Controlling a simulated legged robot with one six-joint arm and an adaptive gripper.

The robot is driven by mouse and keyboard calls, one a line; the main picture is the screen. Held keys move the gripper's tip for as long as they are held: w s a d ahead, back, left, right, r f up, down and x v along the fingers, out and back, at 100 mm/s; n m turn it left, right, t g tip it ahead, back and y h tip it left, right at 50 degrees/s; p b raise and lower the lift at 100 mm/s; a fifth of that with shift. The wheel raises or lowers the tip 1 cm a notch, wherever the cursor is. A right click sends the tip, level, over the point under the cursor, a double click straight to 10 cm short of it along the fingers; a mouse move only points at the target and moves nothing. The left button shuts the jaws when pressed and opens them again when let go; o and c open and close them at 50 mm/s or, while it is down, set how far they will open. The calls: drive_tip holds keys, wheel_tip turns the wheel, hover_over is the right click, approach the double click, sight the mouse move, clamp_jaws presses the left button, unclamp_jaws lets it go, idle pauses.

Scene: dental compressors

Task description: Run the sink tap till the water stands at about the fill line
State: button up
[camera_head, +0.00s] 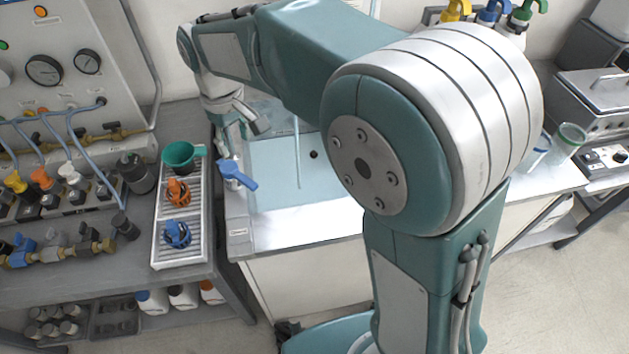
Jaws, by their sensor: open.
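The sink (270,200) is in the middle, partly hidden behind my arm. Pale blue water (275,165) appears to stand in its basin, with a small dark round spot (314,154) showing. A thin light-blue vertical streak (297,150), which looks like running water, comes down into the basin; its upper end is behind my arm. A blue lever handle (237,175) sits on the sink's left rim. My gripper (236,138) is open and empty, pointing down just above and behind the lever, apparently apart from it. I cannot make out a fill line or the spout.
Left of the sink, a ribbed white tray (160,250) holds a green cup (181,156), an orange valve part (178,192) and a blue one (177,234). A gauge panel (60,100) with hoses stands further left. A green-rimmed beaker (568,143) is at right.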

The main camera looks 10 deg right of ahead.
sight(246, 180)
wheel_tip(246, 180, down, 12)
drive_tip(key=shift+r, duration=0.25)
idle(0.3)
drive_tip(key=shift+c, duration=0.3)
clamp_jaws()
